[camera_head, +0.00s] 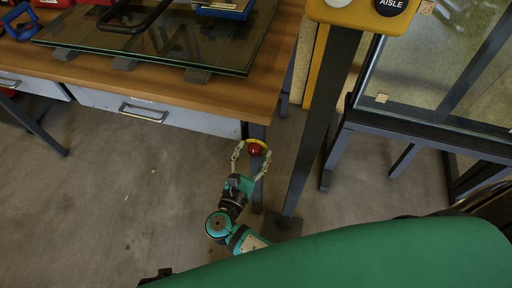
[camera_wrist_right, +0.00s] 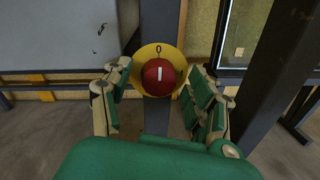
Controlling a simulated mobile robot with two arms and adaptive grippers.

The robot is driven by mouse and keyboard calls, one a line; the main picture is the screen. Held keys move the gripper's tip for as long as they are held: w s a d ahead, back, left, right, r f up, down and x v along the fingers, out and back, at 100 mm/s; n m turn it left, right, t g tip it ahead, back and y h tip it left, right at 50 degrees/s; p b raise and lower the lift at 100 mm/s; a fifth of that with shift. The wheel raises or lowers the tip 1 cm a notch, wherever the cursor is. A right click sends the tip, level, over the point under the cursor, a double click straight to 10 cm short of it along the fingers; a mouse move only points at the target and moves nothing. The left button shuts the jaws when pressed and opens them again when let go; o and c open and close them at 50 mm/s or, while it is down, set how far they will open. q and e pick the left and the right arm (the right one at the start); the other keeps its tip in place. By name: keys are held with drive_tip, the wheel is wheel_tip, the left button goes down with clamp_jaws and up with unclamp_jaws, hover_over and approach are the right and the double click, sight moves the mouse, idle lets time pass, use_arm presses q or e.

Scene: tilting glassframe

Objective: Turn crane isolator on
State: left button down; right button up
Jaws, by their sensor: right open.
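The crane isolator is a red round knob (camera_head: 256,149) on a yellow round plate, fixed to a dark post at the table's front corner. In the right wrist view the red knob (camera_wrist_right: 158,77) faces me, with an upright white mark. A "0" stands above it on the yellow plate (camera_wrist_right: 159,51). My right gripper (camera_head: 252,157) is open, with one finger on each side of the knob. In the right wrist view the fingers of the gripper (camera_wrist_right: 158,82) stand apart, with the knob between them and beyond; contact cannot be told. My left gripper is not in view.
A wooden workbench (camera_head: 225,90) with drawers stands at left, bearing a glass pane (camera_head: 110,48). A dark post (camera_head: 318,120) with a yellow button box (camera_head: 360,12) rises just right of my right gripper. A dark frame with glass stands at right. The floor at left is clear.

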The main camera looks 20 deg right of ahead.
drive_tip(key=shift+a, duration=0.1)
drive_tip(key=shift+c, duration=1.1)
drive_tip(key=c, duration=0.9)
